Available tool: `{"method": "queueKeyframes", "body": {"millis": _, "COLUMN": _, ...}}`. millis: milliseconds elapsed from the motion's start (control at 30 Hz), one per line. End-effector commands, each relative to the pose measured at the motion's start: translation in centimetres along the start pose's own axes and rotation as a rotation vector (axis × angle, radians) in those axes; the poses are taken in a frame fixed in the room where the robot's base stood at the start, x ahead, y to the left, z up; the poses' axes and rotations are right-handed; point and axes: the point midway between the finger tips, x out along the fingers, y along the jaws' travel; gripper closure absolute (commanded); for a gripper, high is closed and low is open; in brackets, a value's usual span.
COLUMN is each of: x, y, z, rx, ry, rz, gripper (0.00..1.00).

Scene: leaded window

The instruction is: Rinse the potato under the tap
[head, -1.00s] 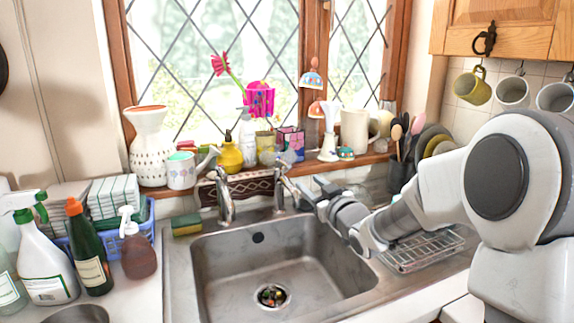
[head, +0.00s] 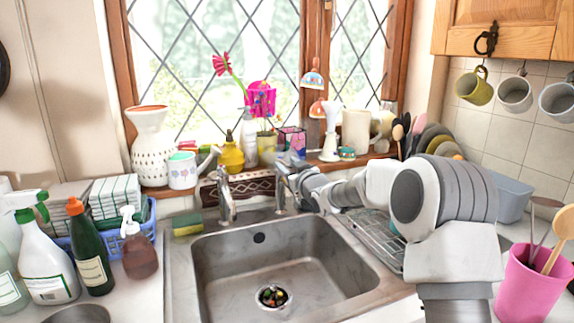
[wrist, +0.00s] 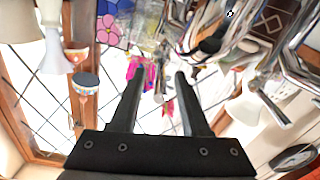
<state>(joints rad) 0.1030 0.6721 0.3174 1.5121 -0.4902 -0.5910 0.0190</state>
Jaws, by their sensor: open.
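No potato can be made out in either view. Two metal taps stand at the back of the sink: the left tap (head: 226,196) and the right tap (head: 281,190). My gripper (head: 287,160) is beside and above the right tap, partly hidden by my own wrist. In the wrist view its two dark fingers (wrist: 158,80) are apart with nothing clearly held between them. Tap metal (wrist: 272,88) shows close by at the right of that view. The steel sink (head: 290,262) has no visible water running; small coloured bits lie at its drain (head: 272,296).
A sponge (head: 187,224) and bottles stand left. A wire rack (head: 372,240) and pink utensil pot (head: 527,285) are at right.

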Motion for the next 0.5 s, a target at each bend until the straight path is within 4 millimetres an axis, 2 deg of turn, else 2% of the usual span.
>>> {"method": "queueKeyframes", "body": {"millis": 400, "x": 0.64, "y": -0.02, "z": 0.00, "rx": 0.000, "ry": 0.000, "rz": 0.000, "gripper": 0.54}}
{"method": "queueKeyframes", "body": {"millis": 500, "x": 0.63, "y": -0.02, "z": -0.01, "rx": 0.000, "ry": 0.000, "rz": 0.000, "gripper": 0.70}}
